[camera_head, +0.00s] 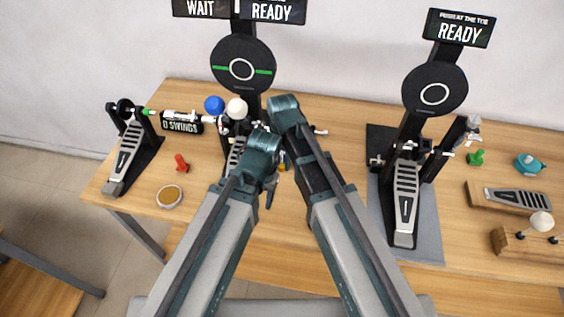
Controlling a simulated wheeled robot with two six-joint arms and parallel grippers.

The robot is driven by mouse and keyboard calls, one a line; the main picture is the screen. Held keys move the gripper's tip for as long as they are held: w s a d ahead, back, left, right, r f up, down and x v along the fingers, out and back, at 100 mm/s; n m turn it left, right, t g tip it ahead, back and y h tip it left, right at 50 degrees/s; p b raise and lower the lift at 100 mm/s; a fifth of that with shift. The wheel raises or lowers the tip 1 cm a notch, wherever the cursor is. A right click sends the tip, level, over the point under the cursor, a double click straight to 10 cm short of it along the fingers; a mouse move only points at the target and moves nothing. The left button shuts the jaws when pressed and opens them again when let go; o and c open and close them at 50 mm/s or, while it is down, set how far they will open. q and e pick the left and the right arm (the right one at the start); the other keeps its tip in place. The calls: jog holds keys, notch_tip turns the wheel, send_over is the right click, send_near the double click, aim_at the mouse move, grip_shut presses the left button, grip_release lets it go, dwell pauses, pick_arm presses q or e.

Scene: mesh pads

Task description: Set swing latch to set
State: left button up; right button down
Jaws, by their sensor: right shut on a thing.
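Three pedal units stand on the wooden table. The middle pedal (236,152) has a tall dark post with a round dial (243,69) and signs reading WAIT and READY (271,11). I cannot pick out the swing latch clearly.
The left pedal (127,155) stands beside a "0 SWINGS" counter (182,123). The right pedal (405,200) stands on a grey mat (430,225) under a READY sign (459,28). A red piece (181,163), a round tin (169,196) and a teal item (529,164) lie around.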

aim_at(282, 166)
jog(key=c, duration=0.7)
grip_release()
jog(key=shift+o, duration=0.2)
jog(key=shift+r, duration=0.1)
notch_tip(282, 166, up, 14)
jog(key=p, duration=1.3)
jog(key=shift+f+p, duration=0.2)
jog(key=shift+p, duration=0.2)
jog(key=s+d+n, duration=0.2)
jog(key=s+d, duration=0.2)
jog(key=d, duration=0.5)
jog(key=s+d+n, duration=0.2)
jog(key=s+d, duration=0.2)
jog(key=d, duration=0.4)
jog(key=s+a+f+n+h+b, duration=0.1)
jog(key=s+a+f+n+b, duration=0.3)
jog(key=a+f+b, duration=0.5)
jog(key=shift+s+a+f+b, duration=0.45)
jog(key=shift+s+a, duration=0.1)
jog(key=shift+a, duration=0.55)
